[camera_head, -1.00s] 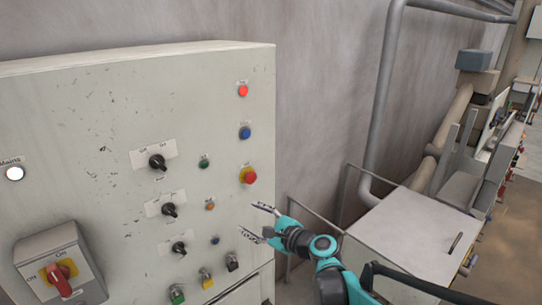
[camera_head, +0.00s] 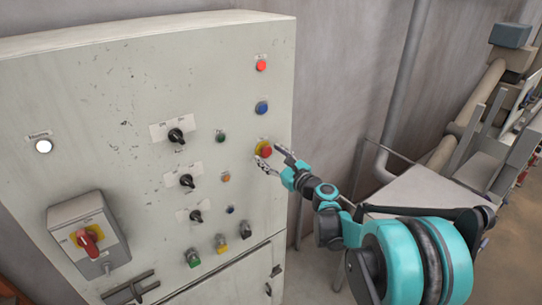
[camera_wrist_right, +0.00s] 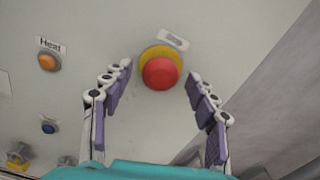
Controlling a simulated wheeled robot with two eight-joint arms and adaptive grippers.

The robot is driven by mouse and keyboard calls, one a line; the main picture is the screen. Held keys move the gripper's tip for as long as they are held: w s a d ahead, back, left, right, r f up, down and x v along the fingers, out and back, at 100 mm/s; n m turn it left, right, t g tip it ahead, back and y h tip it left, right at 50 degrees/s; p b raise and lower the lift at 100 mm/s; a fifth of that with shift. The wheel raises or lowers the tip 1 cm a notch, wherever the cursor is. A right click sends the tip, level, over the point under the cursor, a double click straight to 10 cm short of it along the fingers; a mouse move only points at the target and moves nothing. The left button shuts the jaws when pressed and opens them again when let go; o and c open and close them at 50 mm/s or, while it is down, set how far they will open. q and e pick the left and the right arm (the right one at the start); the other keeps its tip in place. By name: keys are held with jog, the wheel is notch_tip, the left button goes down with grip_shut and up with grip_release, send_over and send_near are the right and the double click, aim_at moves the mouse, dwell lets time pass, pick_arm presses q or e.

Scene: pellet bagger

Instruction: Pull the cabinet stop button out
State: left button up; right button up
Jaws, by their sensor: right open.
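The cabinet stop button (camera_head: 265,150) is a red mushroom head on a yellow ring, on the right side of the cabinet's front panel (camera_head: 110,130). In the right wrist view the red button (camera_wrist_right: 160,73) sits near the top middle, ahead of and between the two fingers. My right gripper (camera_head: 273,160) is open and just in front of the button in the head view. In the wrist view its fingers (camera_wrist_right: 160,95) stand apart on either side of the button, with a gap on both sides. My left gripper is not in view.
A red lamp (camera_head: 261,66) and a blue button (camera_head: 262,107) are above the stop button. Several black knobs and small buttons are to its left, with the red mains switch (camera_head: 88,240) lower left. A light-topped box (camera_head: 420,190) stands right of the cabinet.

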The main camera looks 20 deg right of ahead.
jog(key=shift+c, duration=0.2)
grip_shut()
jog(key=shift+s+d+f+b, duration=0.2)
jog(key=shift+s+b, duration=0.15)
jog(key=shift+s, duration=0.15)
jog(key=shift+r, duration=0.1)
jog(key=shift+o, duration=0.2)
grip_release()
jog(key=shift+s+r, duration=0.1)
jog(key=shift+s, duration=0.05)
jog(key=shift+d, duration=0.1)
jog(key=v, duration=1.2)
